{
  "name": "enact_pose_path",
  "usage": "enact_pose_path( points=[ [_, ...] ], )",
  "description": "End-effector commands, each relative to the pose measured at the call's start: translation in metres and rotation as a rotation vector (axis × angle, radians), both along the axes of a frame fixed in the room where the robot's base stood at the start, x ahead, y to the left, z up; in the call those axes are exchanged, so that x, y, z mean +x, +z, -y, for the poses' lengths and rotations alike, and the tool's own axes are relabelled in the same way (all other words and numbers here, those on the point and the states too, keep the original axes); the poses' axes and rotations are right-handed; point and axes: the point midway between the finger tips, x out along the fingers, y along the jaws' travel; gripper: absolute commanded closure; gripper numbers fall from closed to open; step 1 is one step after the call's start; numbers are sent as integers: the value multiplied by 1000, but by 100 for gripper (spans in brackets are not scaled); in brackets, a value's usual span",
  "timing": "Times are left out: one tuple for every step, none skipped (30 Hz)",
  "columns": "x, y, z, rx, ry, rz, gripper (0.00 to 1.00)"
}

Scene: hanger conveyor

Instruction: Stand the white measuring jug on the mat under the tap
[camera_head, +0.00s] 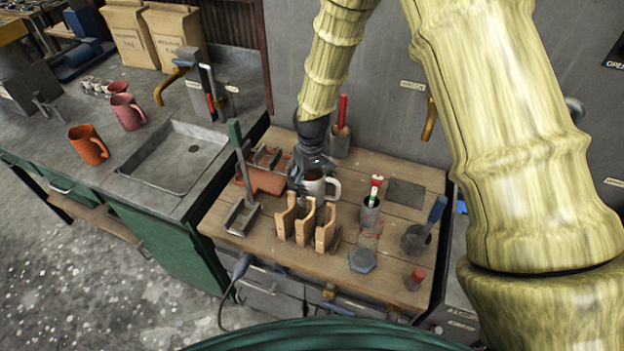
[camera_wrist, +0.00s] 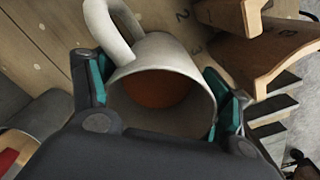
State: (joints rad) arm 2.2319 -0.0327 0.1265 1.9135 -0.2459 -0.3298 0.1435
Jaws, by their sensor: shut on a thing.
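The white measuring jug (camera_head: 316,187) is by the wooden bench's back middle, its handle pointing right. In the wrist view the white jug (camera_wrist: 165,52) shows its open mouth and a brown-orange inside. My gripper (camera_head: 309,172) is shut on it, with one teal-padded finger on each side of its wall in the wrist view (camera_wrist: 160,95). I cannot tell whether its base touches the bench. A dark square mat (camera_head: 406,194) lies bare at the bench's back right. A mustard-coloured tap (camera_head: 430,118) is on the grey wall behind and above the mat.
A wooden slotted rack (camera_head: 305,222) stands just in front of the jug. A cup with red-and-white tools (camera_head: 370,212) stands between jug and mat. A red-handled tool in a holder (camera_head: 341,135) stands behind.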

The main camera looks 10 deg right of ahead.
Motion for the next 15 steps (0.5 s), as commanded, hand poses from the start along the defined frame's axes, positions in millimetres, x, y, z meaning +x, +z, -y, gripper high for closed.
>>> enact_pose_path(
  points=[
    [0, 0, 0, 0, 0, 1, 72],
    [0, -1, 0, 0, 0, 1, 72],
    [0, -1, 0, 0, 0, 1, 72],
    [0, -1, 0, 0, 0, 1, 72],
    [0, -1, 0, 0, 0, 1, 72],
    [0, -1, 0, 0, 0, 1, 72],
    [0, -1, 0, 0, 0, 1, 72],
    [0, -1, 0, 0, 0, 1, 72],
    [0, -1, 0, 0, 0, 1, 72],
    [0, -2, 0, 0, 0, 1, 72],
    [0, -2, 0, 0, 0, 1, 72],
    [0, -3, 0, 0, 0, 0, 72],
    [0, -4, 0, 0, -1, -1, 21],
    [0, -4, 0, 0, -1, -1, 16],
    [0, -3, 0, 0, -1, -1, 8]
  ],
)
